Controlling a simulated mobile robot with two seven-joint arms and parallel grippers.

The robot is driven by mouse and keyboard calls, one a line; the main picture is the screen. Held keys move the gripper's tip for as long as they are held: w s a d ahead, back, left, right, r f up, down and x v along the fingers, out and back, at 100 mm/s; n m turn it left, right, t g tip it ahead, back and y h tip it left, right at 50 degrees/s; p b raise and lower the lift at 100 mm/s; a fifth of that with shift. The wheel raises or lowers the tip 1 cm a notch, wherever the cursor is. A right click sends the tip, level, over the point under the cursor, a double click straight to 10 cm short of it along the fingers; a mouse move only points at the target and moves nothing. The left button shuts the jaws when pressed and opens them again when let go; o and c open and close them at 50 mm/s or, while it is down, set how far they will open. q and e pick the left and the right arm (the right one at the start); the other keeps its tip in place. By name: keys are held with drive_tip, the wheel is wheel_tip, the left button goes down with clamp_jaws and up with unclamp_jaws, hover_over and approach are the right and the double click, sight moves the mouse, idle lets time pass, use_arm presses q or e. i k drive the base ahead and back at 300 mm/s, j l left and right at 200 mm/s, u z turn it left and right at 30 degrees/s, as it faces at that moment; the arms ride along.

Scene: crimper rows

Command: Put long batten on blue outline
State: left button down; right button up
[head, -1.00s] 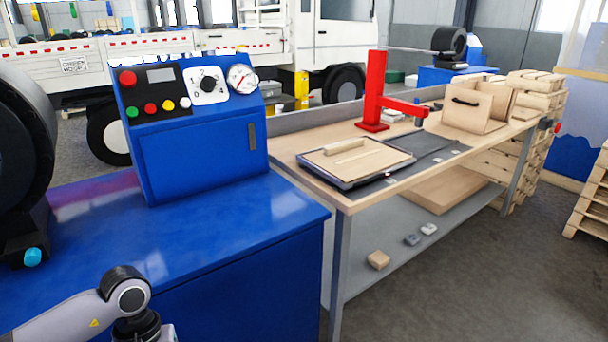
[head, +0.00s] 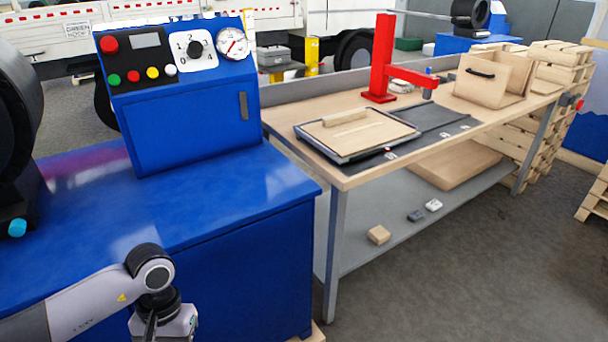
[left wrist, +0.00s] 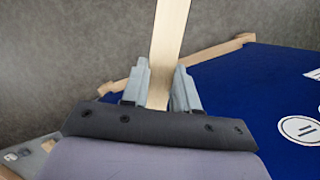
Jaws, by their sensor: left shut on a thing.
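My left gripper (left wrist: 162,72) is shut on a long, pale wooden batten (left wrist: 170,30) in the left wrist view. The batten runs between the fingers and out past the top edge of that view. In the head view only the left wrist shows at the bottom edge; the fingers and held batten are out of frame. On the workbench (head: 343,181), a dark-edged tray (head: 343,159) holds a wooden board (head: 375,136) with a short batten (head: 345,117) along its far side. I cannot make out a blue outline. My right gripper is not in view.
A blue machine cabinet (head: 255,255) stands between my left arm and the workbench. A red stand (head: 382,60) and a wooden box with a black handle (head: 490,78) are farther along the bench. Small blocks, including a wooden one (head: 379,235), lie on its lower shelf.

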sight(359, 128)
drive_tip(key=i+l, duration=0.2)
drive_tip(key=l, duration=0.25)
drive_tip(key=i+l+u, duration=0.15)
drive_tip(key=l, duration=0.35)
drive_tip(key=i+l, duration=0.15)
drive_tip(key=l, duration=0.3)
drive_tip(key=i+l+u, duration=0.1)
drive_tip(key=l, duration=0.4)
drive_tip(key=i+l+u, duration=0.1)
drive_tip(key=l, duration=0.4)
drive_tip(key=i+l, duration=0.2)
drive_tip(key=l, duration=0.35)
drive_tip(key=i+l+u, duration=0.1)
drive_tip(key=l, duration=0.4)
drive_tip(key=i+l+u, duration=0.1)
drive_tip(key=l, duration=0.4)
